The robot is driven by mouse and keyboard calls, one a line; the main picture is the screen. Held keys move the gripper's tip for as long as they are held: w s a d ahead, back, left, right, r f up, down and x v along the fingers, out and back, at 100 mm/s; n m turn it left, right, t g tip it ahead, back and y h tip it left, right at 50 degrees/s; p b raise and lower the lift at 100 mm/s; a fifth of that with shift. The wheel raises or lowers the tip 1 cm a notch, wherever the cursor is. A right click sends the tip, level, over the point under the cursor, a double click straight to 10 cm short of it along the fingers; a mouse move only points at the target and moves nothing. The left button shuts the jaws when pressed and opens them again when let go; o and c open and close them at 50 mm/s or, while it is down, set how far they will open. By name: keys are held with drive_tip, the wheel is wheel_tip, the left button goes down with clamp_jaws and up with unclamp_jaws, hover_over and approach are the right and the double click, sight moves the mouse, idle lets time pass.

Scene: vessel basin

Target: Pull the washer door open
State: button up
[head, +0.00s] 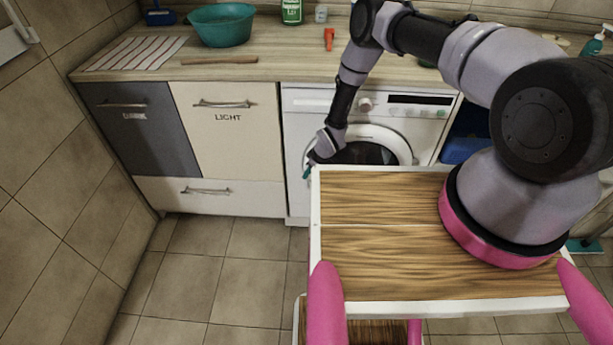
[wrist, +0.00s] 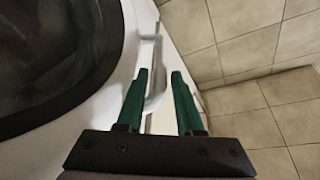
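The white washer (head: 300,105) stands under the counter. Its round door (head: 395,137) has a white ring and dark glass and looks shut; its lower part is hidden behind my wooden-topped body. In the wrist view the dark door glass (wrist: 50,50) fills the left side. A white door handle (wrist: 157,90) runs along the door's edge. My gripper (wrist: 160,72) has green fingers, which are open, with part of the handle showing between them. I cannot tell if either finger touches it. In the head view my gripper (head: 309,170) is at the door's left edge.
Beige cabinets marked LIGHT (head: 226,130) and a dark cabinet (head: 137,125) stand left of the washer. A teal basin (head: 221,25) and a red object (head: 329,39) are on the counter (head: 270,66). A blue container (head: 461,148) is right of the washer. The tiled floor (head: 225,270) at left is clear.

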drive_tip(key=shift+x, duration=1.75)
clamp_jaws()
